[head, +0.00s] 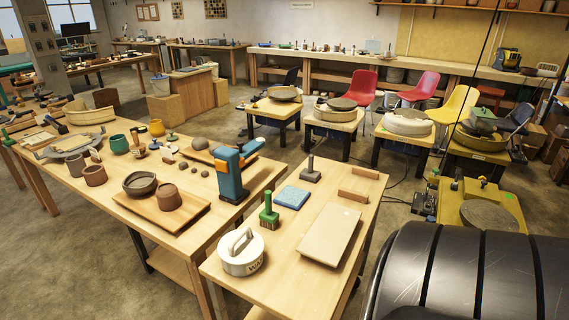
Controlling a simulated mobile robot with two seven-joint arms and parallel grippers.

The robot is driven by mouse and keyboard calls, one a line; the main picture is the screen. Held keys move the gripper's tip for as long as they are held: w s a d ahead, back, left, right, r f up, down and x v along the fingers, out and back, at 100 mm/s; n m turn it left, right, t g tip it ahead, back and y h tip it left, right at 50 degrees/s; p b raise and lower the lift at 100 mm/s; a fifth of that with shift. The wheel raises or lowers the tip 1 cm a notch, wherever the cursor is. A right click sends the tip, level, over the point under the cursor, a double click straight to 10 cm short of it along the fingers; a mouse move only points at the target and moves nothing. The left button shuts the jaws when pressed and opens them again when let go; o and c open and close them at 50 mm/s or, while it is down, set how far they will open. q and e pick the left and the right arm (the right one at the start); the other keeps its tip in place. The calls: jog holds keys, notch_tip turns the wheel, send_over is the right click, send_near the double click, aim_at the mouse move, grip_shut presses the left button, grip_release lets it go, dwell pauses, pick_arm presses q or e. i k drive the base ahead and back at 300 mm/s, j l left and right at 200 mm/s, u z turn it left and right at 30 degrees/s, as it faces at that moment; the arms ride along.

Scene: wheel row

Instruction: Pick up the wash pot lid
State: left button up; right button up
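The wash pot (243,264) is a small round cream pot with dark lettering, of which "WA" shows. It stands near the left edge of the closer wooden table. Its lid (233,241) is pale, with an upright loop handle, and appears to sit on top of the pot. Neither of my grippers is in view.
A green-handled brush (269,212) stands just behind the pot. A blue sponge-like block (292,197) and a pale board (330,234) lie to the right. The table (290,290) is bare in front. A blue and orange tool (231,172) stands on the left table.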

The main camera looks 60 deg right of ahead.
aim_at(244, 247)
jog(key=i+z, duration=0.15)
jog(key=z, duration=0.3)
jog(key=i+z, duration=0.1)
jog(key=z, duration=0.35)
jog(key=i+j+z, duration=0.15)
jog(key=z, duration=0.25)
jog(key=i+j+z, duration=0.1)
jog(key=z, duration=0.35)
